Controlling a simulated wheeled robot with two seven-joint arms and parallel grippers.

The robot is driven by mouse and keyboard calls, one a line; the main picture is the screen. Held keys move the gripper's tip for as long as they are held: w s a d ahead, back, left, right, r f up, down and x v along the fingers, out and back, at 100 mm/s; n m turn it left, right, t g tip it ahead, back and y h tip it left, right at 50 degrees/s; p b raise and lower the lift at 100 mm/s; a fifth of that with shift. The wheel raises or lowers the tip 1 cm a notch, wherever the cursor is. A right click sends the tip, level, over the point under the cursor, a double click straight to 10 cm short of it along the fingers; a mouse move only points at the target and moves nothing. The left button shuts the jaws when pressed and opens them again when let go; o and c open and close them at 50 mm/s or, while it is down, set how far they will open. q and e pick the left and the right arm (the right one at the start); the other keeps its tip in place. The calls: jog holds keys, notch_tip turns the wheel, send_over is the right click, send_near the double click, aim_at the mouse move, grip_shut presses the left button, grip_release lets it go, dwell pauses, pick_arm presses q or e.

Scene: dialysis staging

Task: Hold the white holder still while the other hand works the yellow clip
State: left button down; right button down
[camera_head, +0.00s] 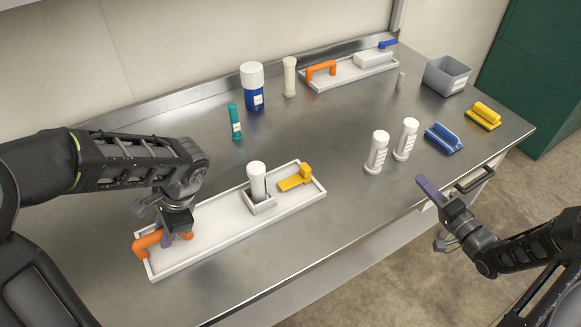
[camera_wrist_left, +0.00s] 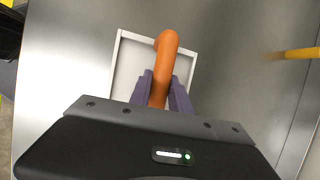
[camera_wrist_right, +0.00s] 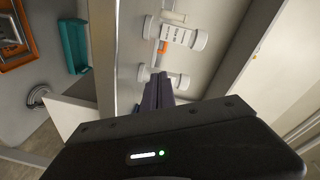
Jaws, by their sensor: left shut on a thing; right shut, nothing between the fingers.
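The white holder (camera_head: 205,237) is a long shallow tray lying on the steel table at front left. Its orange handle (camera_head: 147,243) is at its left end. My left gripper (camera_head: 176,232) is shut on this handle, which also shows between the purple fingers in the left wrist view (camera_wrist_left: 166,55). A white capped cylinder (camera_head: 257,180) stands in a small square socket on the holder. The yellow clip (camera_head: 296,180) lies at the holder's right end, with no gripper touching it. My right gripper (camera_head: 428,190) is shut and empty near the table's front edge, well right of the clip.
Two white vials (camera_head: 376,152) (camera_head: 405,139), a blue clip-like block (camera_head: 443,138) and a yellow one (camera_head: 483,115) stand to the right. A blue bottle (camera_head: 252,88), a teal tube (camera_head: 235,122), a second tray (camera_head: 345,75) and a grey bin (camera_head: 446,76) are farther back.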

aim_at(294, 178)
jog(key=s+a+g+y, duration=0.1)
jog(key=s+a+y, duration=0.1)
jog(key=a, duration=0.1)
jog(key=s+a+g+y, duration=0.1)
jog(key=s+a+y, duration=0.1)
jog(key=s+a, duration=0.1)
jog(key=s+a+g+y, duration=0.1)
jog(key=s+a+y, duration=0.1)
jog(key=a, duration=0.1)
jog(key=shift+s+r+m+g, duration=0.2)
jog(key=shift+r+m+g, duration=0.1)
jog(key=shift+r+g, duration=0.1)
jog(key=x, duration=1.9)
jog(key=shift+w, duration=0.1)
jog(key=shift+w+a, duration=0.35)
jog(key=shift+a, duration=0.25)
jog(key=shift+s+a, duration=0.8)
jog(key=shift+a, duration=0.15)
jog(key=shift+s+a, duration=0.35)
jog(key=shift+a, duration=0.05)
